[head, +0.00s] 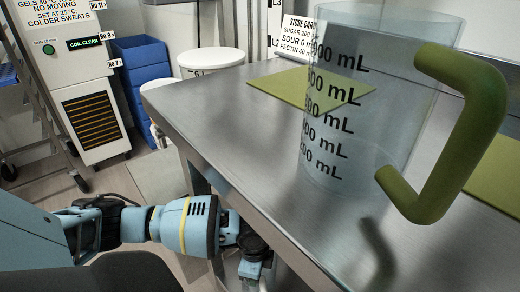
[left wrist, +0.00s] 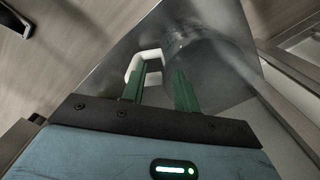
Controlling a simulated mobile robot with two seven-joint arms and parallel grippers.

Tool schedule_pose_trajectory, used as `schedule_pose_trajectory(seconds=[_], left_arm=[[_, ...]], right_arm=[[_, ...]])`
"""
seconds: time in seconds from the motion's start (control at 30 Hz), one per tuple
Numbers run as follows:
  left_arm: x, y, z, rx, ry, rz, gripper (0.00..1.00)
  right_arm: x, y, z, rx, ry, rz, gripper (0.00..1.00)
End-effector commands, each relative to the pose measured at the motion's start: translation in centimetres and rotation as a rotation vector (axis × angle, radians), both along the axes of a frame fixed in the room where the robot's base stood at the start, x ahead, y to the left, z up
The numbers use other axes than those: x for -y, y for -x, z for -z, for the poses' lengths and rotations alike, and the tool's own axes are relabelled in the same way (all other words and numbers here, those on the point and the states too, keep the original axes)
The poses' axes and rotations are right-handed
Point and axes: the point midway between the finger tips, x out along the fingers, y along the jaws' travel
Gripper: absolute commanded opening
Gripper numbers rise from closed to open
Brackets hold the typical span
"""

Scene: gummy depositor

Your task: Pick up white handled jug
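The white-handled jug shows in the left wrist view as a clear, rounded body (left wrist: 208,62) on a grey metal surface, with a white looped handle (left wrist: 148,55). My left gripper (left wrist: 160,82) is open, its two green fingers apart. The handle lies at the fingertips, mostly by the left finger; I cannot tell if they touch. In the head view my left gripper (head: 257,262) is low by the table's near edge, partly hidden, and no white-handled jug is visible. My right gripper is not in view.
A big clear measuring jug (head: 352,125) with a green handle (head: 468,130) stands on the steel table (head: 225,110), close to me. A green mat (head: 290,88) lies behind it. White stools (head: 211,58), blue bins (head: 146,72) and a beige machine (head: 85,75) stand beyond.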

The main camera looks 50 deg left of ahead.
Motion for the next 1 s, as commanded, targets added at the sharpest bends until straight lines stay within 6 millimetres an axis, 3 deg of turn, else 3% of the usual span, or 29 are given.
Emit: schedule_pose_trajectory(seconds=[0.3, 0.6, 0.83, 1.0], left_arm=[[0.0, -0.4, 4.4, -0.004, -0.001, 0.0, 0.3], [0.0, -0.4, 4.7, 0.0, -0.001, 0.0, 0.3], [0.0, -0.4, 4.7, 0.0, -0.001, 0.0, 0.0], [0.0, -0.4, 4.7, 0.0, -0.001, 0.0, 0.0]], right_arm=[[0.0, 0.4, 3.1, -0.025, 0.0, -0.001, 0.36], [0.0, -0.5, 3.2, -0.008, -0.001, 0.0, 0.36], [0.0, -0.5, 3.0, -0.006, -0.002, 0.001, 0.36], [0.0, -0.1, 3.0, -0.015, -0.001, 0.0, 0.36]])
